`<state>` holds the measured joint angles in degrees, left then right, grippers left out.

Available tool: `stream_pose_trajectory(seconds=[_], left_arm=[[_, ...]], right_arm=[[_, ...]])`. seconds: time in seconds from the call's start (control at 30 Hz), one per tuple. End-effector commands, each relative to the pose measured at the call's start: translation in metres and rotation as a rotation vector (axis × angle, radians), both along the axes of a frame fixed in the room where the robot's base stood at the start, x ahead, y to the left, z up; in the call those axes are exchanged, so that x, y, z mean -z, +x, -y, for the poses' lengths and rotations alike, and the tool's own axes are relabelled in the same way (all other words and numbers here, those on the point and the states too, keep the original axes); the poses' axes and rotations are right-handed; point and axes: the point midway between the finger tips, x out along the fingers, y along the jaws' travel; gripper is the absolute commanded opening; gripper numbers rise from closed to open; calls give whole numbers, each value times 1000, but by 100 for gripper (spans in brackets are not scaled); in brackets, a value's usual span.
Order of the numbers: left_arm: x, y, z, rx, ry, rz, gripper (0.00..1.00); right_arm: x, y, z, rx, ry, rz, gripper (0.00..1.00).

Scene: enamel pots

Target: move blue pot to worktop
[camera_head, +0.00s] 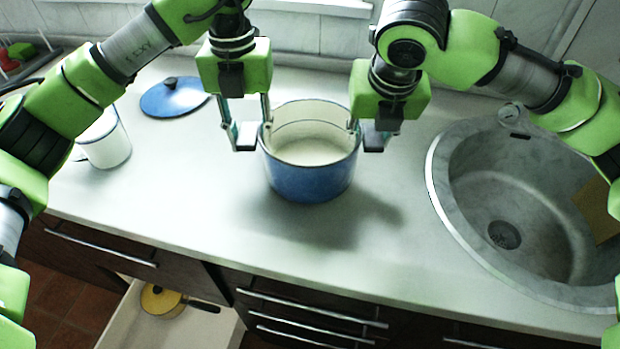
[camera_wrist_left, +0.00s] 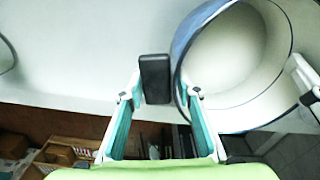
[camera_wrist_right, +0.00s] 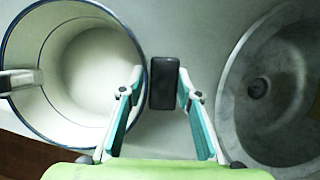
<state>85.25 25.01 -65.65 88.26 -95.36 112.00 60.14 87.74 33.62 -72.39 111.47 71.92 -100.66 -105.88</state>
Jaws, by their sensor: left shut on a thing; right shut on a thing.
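The blue pot (camera_head: 312,184) is an open enamel pot with a cream inside and a dark rim. It is upright over the middle of the pale worktop (camera_head: 230,205). Its shadow falls ahead and to the right of its base, so it looks raised a little, though the gap is hard to judge. My left gripper (camera_head: 256,134) is shut on the pot's left wall at the rim. My right gripper (camera_head: 364,134) is shut on the right wall at the rim. The pot also shows in the left wrist view (camera_wrist_left: 237,60) and the right wrist view (camera_wrist_right: 85,70).
A blue lid (camera_head: 175,98) lies at the back left of the worktop, with a white mug (camera_head: 106,146) nearer the front. A round sink (camera_head: 470,235) is on the right. Below the front edge, an open drawer (camera_head: 215,328) holds a yellow pan (camera_head: 160,299).

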Motion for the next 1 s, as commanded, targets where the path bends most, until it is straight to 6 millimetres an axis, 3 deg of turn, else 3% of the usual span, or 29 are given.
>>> stream_pose_trajectory(seconds=[0.3, 0.33, 0.4, 0.77, 0.87, 1.0], left_arm=[[19, -2, -2, 6, 7, -7, 0], [20, -2, -2, 6, 8, -8, 33], [17, -2, -2, 5, 8, -8, 47], [14, -1, -1, 1, 3, -2, 47], [6, 0, 0, 1, 2, -1, 47], [-20, 0, 0, 1, 2, 2, 47]], right_arm=[[16, 3, 3, 12, -2, 9, 0], [17, 3, 3, 12, -3, 7, 34], [15, 2, 3, 11, -3, 6, 48], [16, 1, 1, 4, -1, 2, 48], [16, 1, 1, 2, 0, 2, 48], [16, 0, 0, 1, -1, 1, 48]])
